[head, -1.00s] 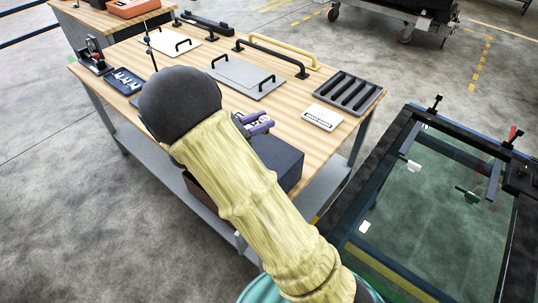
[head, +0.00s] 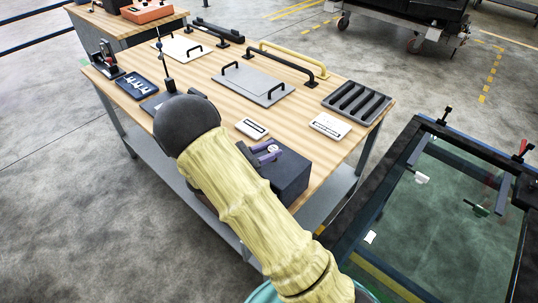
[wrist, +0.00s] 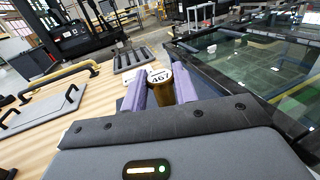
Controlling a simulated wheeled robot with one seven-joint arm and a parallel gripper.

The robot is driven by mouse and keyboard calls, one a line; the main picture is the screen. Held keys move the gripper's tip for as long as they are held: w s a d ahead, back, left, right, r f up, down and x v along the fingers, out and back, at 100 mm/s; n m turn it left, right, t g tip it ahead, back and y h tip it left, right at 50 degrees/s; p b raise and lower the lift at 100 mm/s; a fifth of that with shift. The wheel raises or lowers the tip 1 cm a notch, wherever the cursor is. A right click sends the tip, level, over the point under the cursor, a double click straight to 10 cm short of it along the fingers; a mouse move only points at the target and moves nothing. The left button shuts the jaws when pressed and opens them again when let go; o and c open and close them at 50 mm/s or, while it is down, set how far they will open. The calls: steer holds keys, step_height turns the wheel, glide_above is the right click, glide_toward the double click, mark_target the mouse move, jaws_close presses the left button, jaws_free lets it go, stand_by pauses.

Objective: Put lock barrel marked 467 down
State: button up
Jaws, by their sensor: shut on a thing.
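The lock barrel marked 467 (wrist: 160,78) is a brass-coloured cylinder with a white end face bearing the number. It is held between the two purple fingers of my gripper (wrist: 161,91) in the wrist view. In the head view my gripper (head: 268,153) shows beyond my sleeved arm, over or beside a dark box (head: 291,172) at the table's near edge. The pale end of the barrel shows between the fingers there. I cannot tell whether the barrel touches anything below it.
The wooden table (head: 225,105) holds two white labelled cards (head: 330,125), a dark slotted tray (head: 356,102), a grey panel with handles (head: 252,84), a yellow handle (head: 285,56) and a blue tray (head: 137,86). A glass-topped frame (head: 440,200) stands at the right.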

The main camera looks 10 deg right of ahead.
steer(key=shift+f, duration=1)
steer(key=shift+f, duration=0.25)
steer(key=o, duration=1.1)
steer(key=shift+c, duration=0.2)
steer(key=shift+r, duration=0.2)
steer(key=b+v, duration=0.1)
steer(key=v, duration=1.1)
steer(key=shift+b, duration=0.35)
